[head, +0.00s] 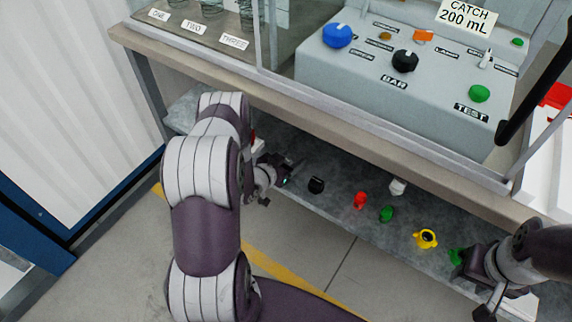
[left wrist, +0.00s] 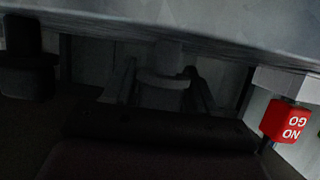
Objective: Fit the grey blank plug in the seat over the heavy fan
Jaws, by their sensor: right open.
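A grey flanged plug (left wrist: 163,78) shows dimly in the left wrist view, between the two fingers of my left gripper (left wrist: 163,88); it looks like the grey blank plug. Whether the fingers touch it is too dark to tell. In the head view my left gripper (head: 287,172) is low over the shelf under the bench, left of a black plug (head: 316,185); the grey plug is not distinguishable there. The black plug also shows in the left wrist view (left wrist: 28,70). My right gripper (head: 474,268) is open beside a green piece (head: 457,256). I cannot identify the seat or heavy fan.
The grey shelf (head: 340,212) also holds a red piece (head: 360,200), a green piece (head: 386,214), a white piece (head: 397,187) and a yellow piece (head: 426,238). The bench edge (head: 330,122) overhangs the shelf. A red lettered block (left wrist: 287,121) is at the left wrist view's right.

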